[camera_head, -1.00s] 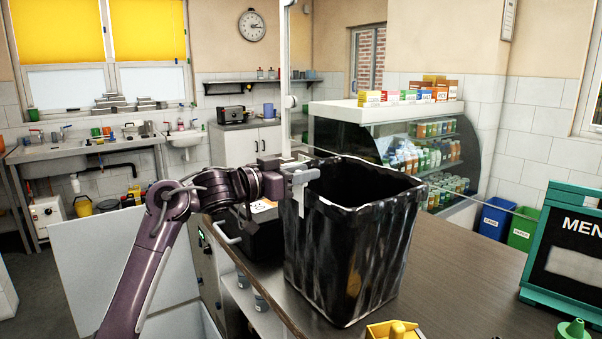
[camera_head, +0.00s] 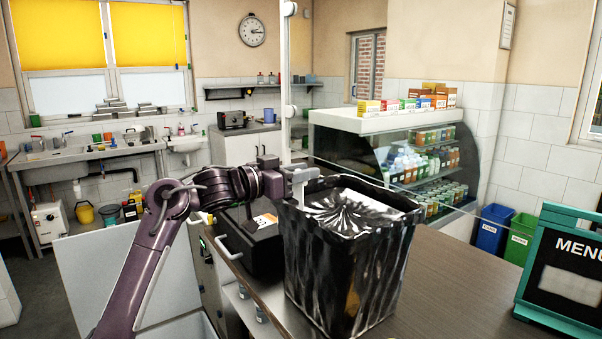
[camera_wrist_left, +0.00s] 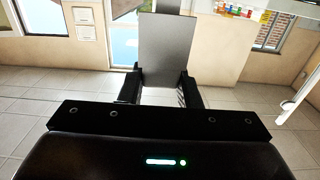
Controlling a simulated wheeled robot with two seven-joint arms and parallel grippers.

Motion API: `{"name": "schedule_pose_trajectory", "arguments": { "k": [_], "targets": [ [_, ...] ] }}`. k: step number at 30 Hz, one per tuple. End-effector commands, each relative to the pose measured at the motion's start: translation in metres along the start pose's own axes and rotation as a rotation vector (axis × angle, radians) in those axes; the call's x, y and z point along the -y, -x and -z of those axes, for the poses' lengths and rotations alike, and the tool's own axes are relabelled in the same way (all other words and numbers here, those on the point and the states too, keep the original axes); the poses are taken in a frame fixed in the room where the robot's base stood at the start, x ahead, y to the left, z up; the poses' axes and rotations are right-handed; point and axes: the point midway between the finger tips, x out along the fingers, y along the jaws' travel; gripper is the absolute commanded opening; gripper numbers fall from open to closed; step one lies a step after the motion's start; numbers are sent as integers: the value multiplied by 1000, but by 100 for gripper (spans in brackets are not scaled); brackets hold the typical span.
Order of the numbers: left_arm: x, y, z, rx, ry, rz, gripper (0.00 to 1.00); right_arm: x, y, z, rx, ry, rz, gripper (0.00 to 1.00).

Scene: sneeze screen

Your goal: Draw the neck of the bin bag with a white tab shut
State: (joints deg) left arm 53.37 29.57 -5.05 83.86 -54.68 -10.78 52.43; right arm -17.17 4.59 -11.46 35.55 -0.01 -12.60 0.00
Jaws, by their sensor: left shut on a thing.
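The black bin bag (camera_head: 345,262) lines a square bin that stands on the brown counter. Its neck (camera_head: 355,207) is gathered into shiny folds that run to a middle point and cover the mouth. The white tab (camera_head: 299,189) is at the bag's left rim. My left gripper (camera_head: 290,176) is at that rim, shut on the tab. In the left wrist view the tab shows as a flat grey panel (camera_wrist_left: 166,48) between the two fingers (camera_wrist_left: 162,88). The inside of the bag is hidden. My right gripper is not in view.
A black box (camera_head: 252,243) stands left of the bag. A green-framed menu board (camera_head: 566,270) is at the right of the counter (camera_head: 440,285). A glass display case (camera_head: 400,150) is behind. The counter between bag and board is clear.

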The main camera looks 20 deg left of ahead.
Motion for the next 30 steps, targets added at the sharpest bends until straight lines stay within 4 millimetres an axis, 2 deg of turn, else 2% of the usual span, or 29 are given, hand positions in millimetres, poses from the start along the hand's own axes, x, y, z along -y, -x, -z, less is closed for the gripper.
{"name": "schedule_pose_trajectory", "arguments": {
  "k": [5,6,11,21,23,30],
  "targets": [
    [0,0,-2,1,0,-1,0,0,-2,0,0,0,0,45],
    [0,0,-2,1,0,-1,31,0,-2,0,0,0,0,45],
    [0,0,-3,1,0,-1,52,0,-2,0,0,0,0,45],
    [0,4,-4,1,-1,-1,53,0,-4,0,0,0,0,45],
    [1,11,-5,1,-2,0,53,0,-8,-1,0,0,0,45],
    [1,52,-6,2,-4,2,53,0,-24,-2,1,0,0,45]
  ]
}}
